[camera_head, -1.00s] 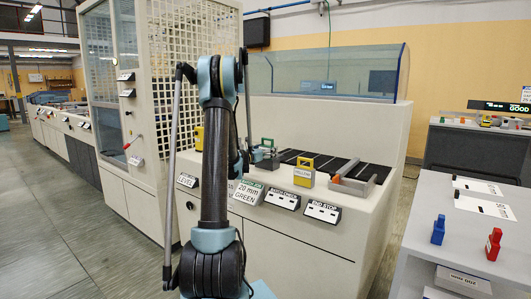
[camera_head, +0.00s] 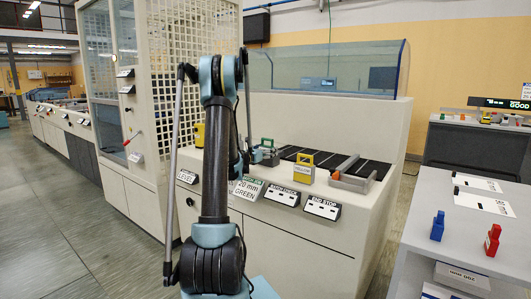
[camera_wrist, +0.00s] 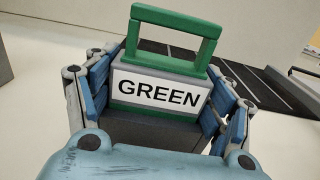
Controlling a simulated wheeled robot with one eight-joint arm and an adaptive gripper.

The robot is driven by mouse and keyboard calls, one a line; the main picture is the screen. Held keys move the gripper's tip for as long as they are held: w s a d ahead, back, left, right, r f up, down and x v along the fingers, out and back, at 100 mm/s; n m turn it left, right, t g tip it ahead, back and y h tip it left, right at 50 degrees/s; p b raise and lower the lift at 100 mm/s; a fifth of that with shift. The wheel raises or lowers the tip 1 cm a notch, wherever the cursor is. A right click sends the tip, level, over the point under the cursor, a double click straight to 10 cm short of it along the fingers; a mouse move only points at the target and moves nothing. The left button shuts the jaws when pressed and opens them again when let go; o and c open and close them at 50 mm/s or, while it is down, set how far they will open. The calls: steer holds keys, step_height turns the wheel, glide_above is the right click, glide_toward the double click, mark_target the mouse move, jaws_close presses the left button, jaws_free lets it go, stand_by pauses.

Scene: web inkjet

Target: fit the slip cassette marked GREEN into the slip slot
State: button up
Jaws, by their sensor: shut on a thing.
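The cassette marked GREEN (camera_wrist: 158,92) has a green handle and a white label, and fills the middle of the wrist view. My gripper (camera_wrist: 160,100) is shut on it, with blue-padded fingers on both its sides. In the head view the green handle (camera_head: 267,143) shows just right of my arm, above the machine's deck, with my gripper (camera_head: 262,155) at it. I cannot tell whether the cassette touches the deck. The slip slot cannot be made out; my arm hides part of the deck. A sign reading 20 mm GREEN (camera_head: 247,189) is on the machine's front.
A clear guard (camera_head: 325,68) stands behind. A side table (camera_head: 415,225) at right holds blue (camera_head: 438,227) and red (camera_head: 491,244) pieces.

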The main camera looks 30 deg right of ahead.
steer(key=o, duration=1.4)
steer(key=v, duration=1.1)
steer(key=shift+a+f, duration=0.1)
steer(key=shift+s+a, duration=0.15)
steer(key=shift+a, duration=0.3)
